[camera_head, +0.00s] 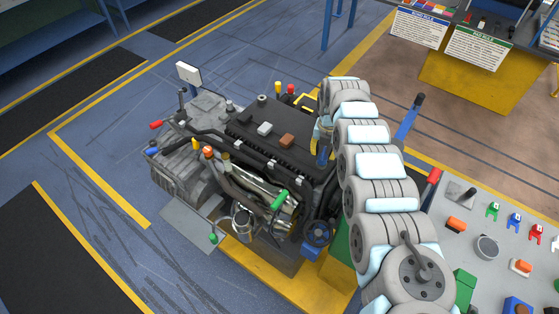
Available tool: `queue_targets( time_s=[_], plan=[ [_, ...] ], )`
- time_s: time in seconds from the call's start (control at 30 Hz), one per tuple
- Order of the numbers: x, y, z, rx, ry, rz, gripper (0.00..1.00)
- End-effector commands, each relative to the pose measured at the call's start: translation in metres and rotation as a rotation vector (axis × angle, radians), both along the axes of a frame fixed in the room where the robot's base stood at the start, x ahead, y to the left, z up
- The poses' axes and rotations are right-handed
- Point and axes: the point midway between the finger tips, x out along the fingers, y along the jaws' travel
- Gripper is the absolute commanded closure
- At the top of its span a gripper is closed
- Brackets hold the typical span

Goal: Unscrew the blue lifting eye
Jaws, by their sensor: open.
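The engine (255,150) sits near the middle of the view, with many coloured parts on it. A blue part (322,152) stands at its right side, close beside my arm and partly hidden by it. A blue-tipped part (151,150) shows at its left end. Both are too small to tell whether either is the blue lifting eye. My arm rises from the bottom right and curves to the upper middle of the view. My gripper cannot be made out; the arm's far end seems to hide it.
A grey bench (465,215) at the right holds coloured clips, a round cup (487,247) and orange blocks. A signed rack (475,45) stands at the upper right. The floor left is clear.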

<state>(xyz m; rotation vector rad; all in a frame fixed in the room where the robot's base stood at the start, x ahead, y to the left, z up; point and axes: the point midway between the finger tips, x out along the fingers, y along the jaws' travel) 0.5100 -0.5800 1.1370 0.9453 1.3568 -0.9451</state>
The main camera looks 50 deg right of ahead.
Motion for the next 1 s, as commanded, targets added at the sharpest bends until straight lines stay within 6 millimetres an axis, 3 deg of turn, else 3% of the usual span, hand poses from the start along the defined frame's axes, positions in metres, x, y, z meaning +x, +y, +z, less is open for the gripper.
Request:
queue_targets(
  time_s=[0.27,0.5,0.7,1.0],
  plan=[
    [-0.001,-0.002,0.029,-0.002,-0.002,-0.002,0.63],
    [0.0,-0.002,0.076,-0.004,0.0,-0.001,0.63],
    [0.0,-0.001,0.105,-0.002,-0.002,-0.001,0.63],
    [0.0,-0.001,0.12,-0.001,0.0,0.0,0.63]
  ],
)
